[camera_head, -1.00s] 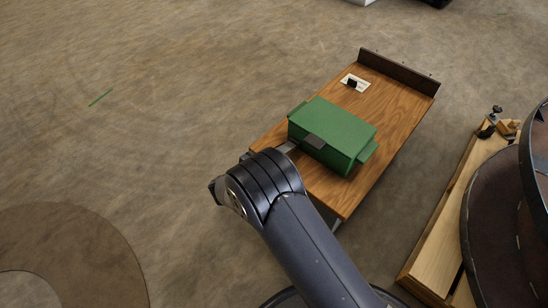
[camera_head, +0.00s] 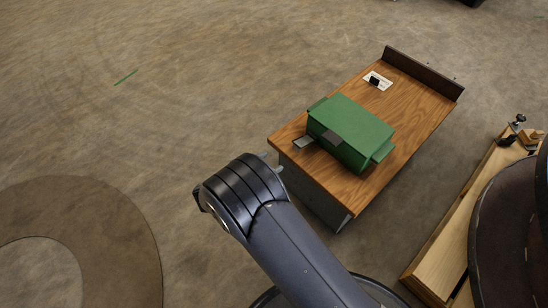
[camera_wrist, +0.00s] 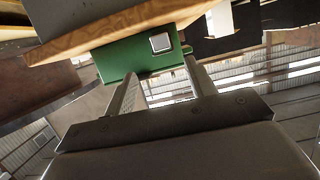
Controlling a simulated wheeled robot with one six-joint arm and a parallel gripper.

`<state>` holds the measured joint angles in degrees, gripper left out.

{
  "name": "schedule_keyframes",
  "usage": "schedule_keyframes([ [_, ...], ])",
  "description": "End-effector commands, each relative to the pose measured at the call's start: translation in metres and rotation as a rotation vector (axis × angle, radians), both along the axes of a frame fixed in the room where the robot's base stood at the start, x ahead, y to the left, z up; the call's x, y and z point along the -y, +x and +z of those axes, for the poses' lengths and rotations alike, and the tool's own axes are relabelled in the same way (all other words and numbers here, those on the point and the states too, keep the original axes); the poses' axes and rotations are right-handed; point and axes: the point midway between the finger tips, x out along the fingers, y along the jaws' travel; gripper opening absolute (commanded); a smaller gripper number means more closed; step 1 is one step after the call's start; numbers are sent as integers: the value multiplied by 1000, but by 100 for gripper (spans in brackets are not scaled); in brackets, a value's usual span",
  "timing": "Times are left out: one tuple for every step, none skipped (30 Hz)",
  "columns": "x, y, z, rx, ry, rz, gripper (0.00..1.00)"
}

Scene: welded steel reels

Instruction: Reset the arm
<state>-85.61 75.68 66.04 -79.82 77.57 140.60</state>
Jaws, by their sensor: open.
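My arm reaches in from the bottom of the head view, its dark wrist end left of the wooden table (camera_head: 415,112) and apart from it. In the wrist view, my gripper (camera_wrist: 160,68) shows two parallel fingers, spread apart with nothing between them. In the head view the fingers are mostly hidden behind my wrist. A green box (camera_head: 352,128) with a dark latch on its near side sits on the table. The box also shows in the wrist view (camera_wrist: 125,58), beyond the fingers, with a pale square on it.
A small grey plate (camera_head: 303,143) lies at the table's left edge beside the box. A white card with a black piece (camera_head: 378,81) lies farther back. A wooden bench (camera_head: 465,215) and large steel reels (camera_head: 505,230) stand at right. Floor at left is clear.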

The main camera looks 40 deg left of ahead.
Motion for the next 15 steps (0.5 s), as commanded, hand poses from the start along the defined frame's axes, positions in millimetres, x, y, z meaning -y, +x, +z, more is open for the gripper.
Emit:
schedule_keyframes([
  [0, -1, 0, 0, 0, 0, 53],
  [0, -1, 0, 0, 0, -1, 53],
  [0, -1, 0, 0, 0, -1, 53],
  [0, -1, 0, 0, 0, -1, 53],
  [0, 0, 0, 0, 0, -1, 53],
  [0, 0, 0, 0, 0, 0, 53],
  [0, 0, 0, 0, 0, 0, 53],
  [0, 0, 0, 0, 0, 0, 53],
  [0, 0, 0, 0, 0, -1, 53],
  [0, 1, -1, 0, 0, -1, 53],
  [0, 2, -1, 0, 0, -1, 53],
  [1, 5, -3, 0, 0, -1, 53],
  [1, 7, -4, 0, -1, -2, 53],
  [1, 11, -5, 0, -1, -2, 53],
  [2, 16, -6, 0, 0, -3, 53],
])
